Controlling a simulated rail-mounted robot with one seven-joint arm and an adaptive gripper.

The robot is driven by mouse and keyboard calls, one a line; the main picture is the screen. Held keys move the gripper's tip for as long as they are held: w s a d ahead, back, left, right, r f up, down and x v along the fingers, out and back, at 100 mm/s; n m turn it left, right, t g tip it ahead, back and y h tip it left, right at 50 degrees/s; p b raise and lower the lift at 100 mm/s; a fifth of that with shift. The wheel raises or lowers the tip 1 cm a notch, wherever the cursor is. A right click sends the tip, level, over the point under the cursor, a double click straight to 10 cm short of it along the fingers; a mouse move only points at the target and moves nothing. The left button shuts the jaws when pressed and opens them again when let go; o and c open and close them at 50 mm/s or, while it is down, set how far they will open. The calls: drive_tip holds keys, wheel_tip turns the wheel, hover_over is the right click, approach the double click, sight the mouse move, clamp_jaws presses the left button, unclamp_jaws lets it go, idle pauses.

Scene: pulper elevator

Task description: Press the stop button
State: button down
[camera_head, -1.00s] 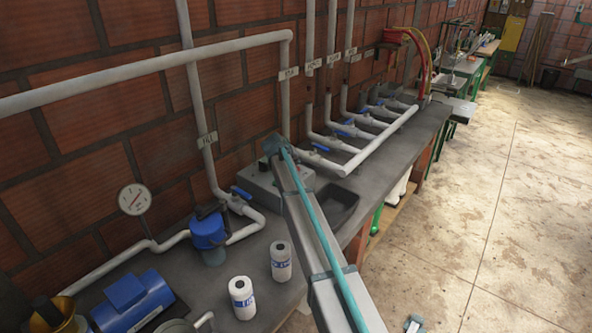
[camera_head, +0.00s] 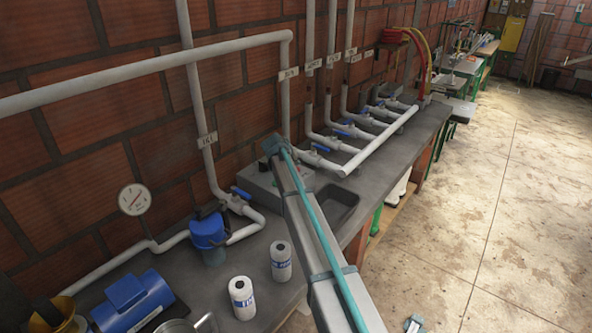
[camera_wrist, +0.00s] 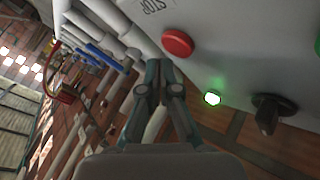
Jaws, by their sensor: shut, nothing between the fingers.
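The red stop button (camera_wrist: 177,42) sits on a light grey panel of the control box (camera_wrist: 225,55) in the wrist view, with a STOP label (camera_wrist: 152,6) above it. My gripper (camera_wrist: 161,68) is shut and empty. Its fingertips appear just below and left of the red button in the picture; I cannot tell whether they touch the panel. In the head view the grey control box (camera_head: 258,187) stands on the counter against the brick wall, partly behind my arm.
The panel also carries a lit green lamp (camera_wrist: 212,98), a black knob (camera_wrist: 267,112) and a green button (camera_wrist: 318,44). Pipes with blue-handled valves (camera_head: 320,148) run beside the box. A sink (camera_head: 336,205), white bottles (camera_head: 242,298) and a blue pump (camera_head: 132,299) are nearby.

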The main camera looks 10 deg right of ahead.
drive_tip(key=shift+f, duration=0.2)
drive_tip(key=shift+f+b, duration=0.25)
drive_tip(key=shift+b, duration=0.1)
drive_tip(key=shift+f+b, duration=0.35)
drive_tip(key=shift+f, duration=0.15)
idle(0.8)
drive_tip(key=shift+r, duration=0.9)
drive_tip(key=shift+r+p, duration=1)
drive_tip(key=shift+r, duration=1.55)
